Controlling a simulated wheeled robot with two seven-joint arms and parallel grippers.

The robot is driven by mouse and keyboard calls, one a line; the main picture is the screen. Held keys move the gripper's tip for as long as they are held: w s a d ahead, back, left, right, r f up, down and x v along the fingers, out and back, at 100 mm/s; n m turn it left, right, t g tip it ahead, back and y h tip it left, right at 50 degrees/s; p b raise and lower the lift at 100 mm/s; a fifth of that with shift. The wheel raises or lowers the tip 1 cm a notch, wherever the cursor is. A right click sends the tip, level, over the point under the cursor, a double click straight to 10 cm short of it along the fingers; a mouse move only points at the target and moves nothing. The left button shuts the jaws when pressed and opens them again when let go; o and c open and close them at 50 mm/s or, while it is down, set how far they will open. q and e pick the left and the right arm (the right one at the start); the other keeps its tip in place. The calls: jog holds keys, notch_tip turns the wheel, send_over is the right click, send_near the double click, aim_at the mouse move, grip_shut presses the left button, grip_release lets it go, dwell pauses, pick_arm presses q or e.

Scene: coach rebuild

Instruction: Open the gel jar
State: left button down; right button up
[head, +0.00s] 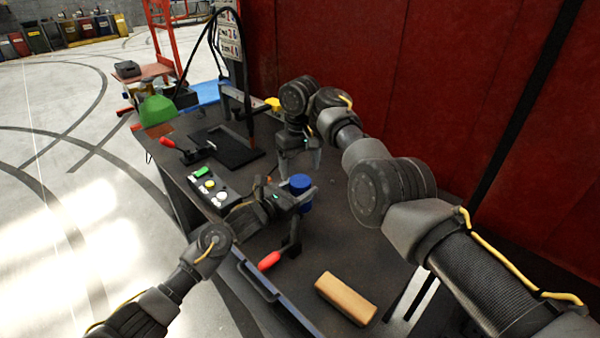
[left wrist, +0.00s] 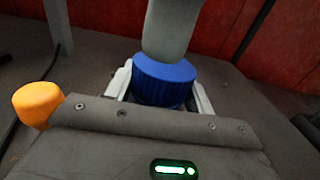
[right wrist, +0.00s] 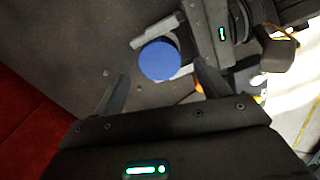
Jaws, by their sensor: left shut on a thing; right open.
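The gel jar has a ribbed blue lid (head: 300,182); its body is mostly hidden by the fingers. My left gripper (left wrist: 160,92) is shut on the jar from the side, one finger on each side just below the lid, and the jar looks upright on the dark bench. The blue lid (right wrist: 159,60) also shows in the right wrist view, seen from above between the left fingers. My right gripper (head: 300,162) is open and empty, pointing down above the lid. In the left wrist view one of its grey fingers hangs in front of the lid (left wrist: 165,82).
A box with buttons (head: 210,188), a black tray (head: 235,155) and a red-handled clamp (head: 180,148) stand left on the bench. Another red handle (head: 269,261) and a tan block (head: 345,298) are nearer the front. A red wall (head: 450,100) stands behind.

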pick_arm(q)
jog(key=c, duration=0.9)
grip_release()
jog(key=shift+s+f, duration=0.1)
jog(key=shift+f, duration=0.3)
jog(key=o, duration=0.4)
pick_arm(e)
jog(key=shift+w+f, duration=0.1)
jog(key=shift+f, duration=0.05)
pick_arm(q)
jog(key=shift+r, duration=0.2)
jog(key=b+v, duration=0.2)
jog(key=v, duration=0.7)
jog(key=shift+s+a, duration=0.15)
jog(key=shift+a, duration=0.25)
pick_arm(e)
jog(key=shift+f, duration=0.95)
pick_arm(q)
jog(key=shift+s+a, duration=0.25)
jog(key=shift+s, duration=0.05)
